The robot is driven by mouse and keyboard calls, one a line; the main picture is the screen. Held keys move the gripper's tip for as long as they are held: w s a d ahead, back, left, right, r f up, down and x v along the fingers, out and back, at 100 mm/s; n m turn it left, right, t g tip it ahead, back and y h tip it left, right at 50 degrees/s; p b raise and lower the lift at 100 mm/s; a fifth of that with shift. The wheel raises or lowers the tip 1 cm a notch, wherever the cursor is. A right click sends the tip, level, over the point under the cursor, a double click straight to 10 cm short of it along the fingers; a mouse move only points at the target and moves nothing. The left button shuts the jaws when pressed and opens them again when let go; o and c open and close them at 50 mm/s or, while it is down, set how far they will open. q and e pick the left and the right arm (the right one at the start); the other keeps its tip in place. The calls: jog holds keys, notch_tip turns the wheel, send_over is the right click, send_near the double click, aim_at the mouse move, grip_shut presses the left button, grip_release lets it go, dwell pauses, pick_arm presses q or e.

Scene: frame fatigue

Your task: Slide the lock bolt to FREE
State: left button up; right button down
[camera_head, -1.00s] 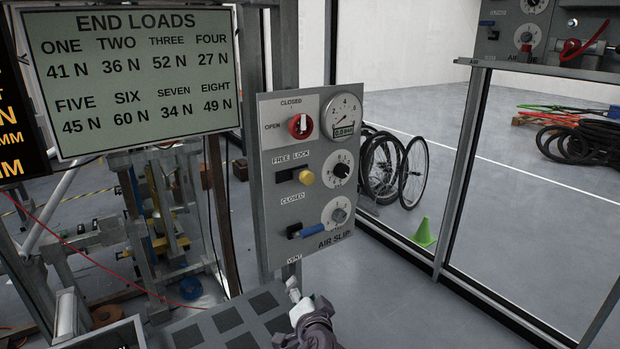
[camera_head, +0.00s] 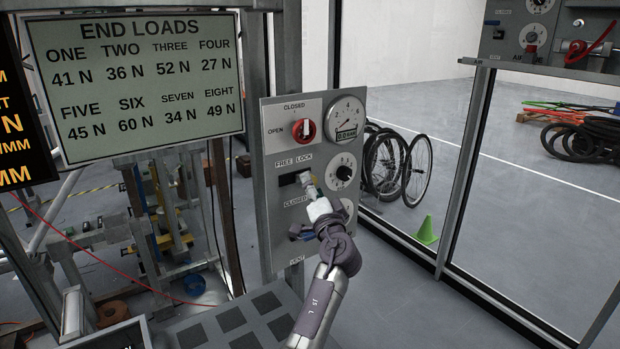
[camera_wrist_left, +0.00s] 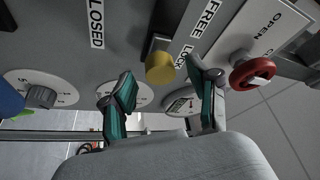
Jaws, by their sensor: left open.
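My right gripper is not in view.
A red OPEN/CLOSED knob (camera_head: 306,131) and a pressure gauge (camera_head: 345,119) are above the slot. A blue lever (camera_head: 300,236) is below, partly behind my gripper.

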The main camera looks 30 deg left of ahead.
pick_arm(q)
jog(key=shift+x, duration=1.5)
jog(key=shift+c, duration=0.2)
grip_shut()
